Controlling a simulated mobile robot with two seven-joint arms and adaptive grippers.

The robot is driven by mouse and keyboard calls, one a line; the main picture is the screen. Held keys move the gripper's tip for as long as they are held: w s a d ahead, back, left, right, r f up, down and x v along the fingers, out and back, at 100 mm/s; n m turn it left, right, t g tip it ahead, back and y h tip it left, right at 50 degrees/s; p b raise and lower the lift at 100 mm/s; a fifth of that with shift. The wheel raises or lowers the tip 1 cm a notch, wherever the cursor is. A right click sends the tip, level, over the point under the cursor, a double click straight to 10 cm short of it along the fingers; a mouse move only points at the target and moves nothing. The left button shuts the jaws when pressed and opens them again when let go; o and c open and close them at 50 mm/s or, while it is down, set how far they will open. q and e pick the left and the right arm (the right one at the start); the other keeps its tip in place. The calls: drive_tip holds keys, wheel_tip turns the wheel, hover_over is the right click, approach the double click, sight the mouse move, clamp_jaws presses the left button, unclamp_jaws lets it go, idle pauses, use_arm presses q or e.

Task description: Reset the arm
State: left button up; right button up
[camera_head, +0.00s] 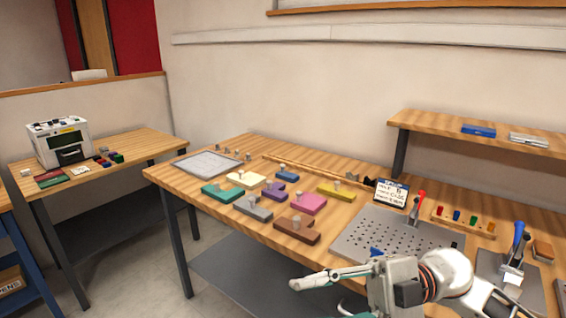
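My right arm comes in from the lower right, over the front edge of the main workbench (221,213). Its gripper (316,296) points left, in front of the bench edge and apart from everything on the bench. One pale finger shows in full. A second finger shows partly lower down, spread from the first and cut by the picture's bottom edge. Nothing is seen between them. My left arm and gripper are not in view.
A perforated metal plate (365,240) with a red-handled clamp (416,200) lies just behind my arm. A blue-handled clamp (517,243) stands to the right. Several coloured knobbed blocks, such as a brown one (297,230), lie mid-bench. Floor (150,280) is free at left.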

drive_tip(key=w+d+f+m+t+h+p, duration=0.1)
drive_tip(key=w+d+f+m+t+h, duration=0.3)
drive_tip(key=m+t, duration=0.65)
drive_tip(key=w+d+f+m+t, duration=0.2)
drive_tip(key=w+f+m+t, duration=0.5)
drive_tip(key=m+t, duration=0.3)
drive_tip(key=s+d+f+m+h, duration=0.2)
drive_tip(key=f+h, duration=0.1)
drive_tip(key=f, duration=0.4)
drive_tip(key=s+d+f+m+h+p, duration=0.1)
drive_tip(key=s+d+f+m+h, duration=0.15)
drive_tip(key=f, duration=0.35)
drive_tip(key=s+d+f+m+h, duration=0.1)
drive_tip(key=s+d+f+h, duration=0.2)
drive_tip(key=f, duration=0.4)
drive_tip(key=s+d+f+g+h, duration=0.1)
drive_tip(key=s+f+g, duration=0.1)
drive_tip(key=s+f, duration=0.2)
drive_tip(key=s+d+f+m+g+h, duration=0.1)
drive_tip(key=s+f+g+h, duration=0.1)
drive_tip(key=s+f, duration=0.3)
wheel_tip(320, 180, down, 2)
drive_tip(key=shift+s+d+f+g, duration=0.15)
drive_tip(key=shift+d+f+g, duration=0.1)
drive_tip(key=shift+g, duration=0.3)
drive_tip(key=shift+r+h, duration=0.1)
drive_tip(key=shift+h, duration=0.15)
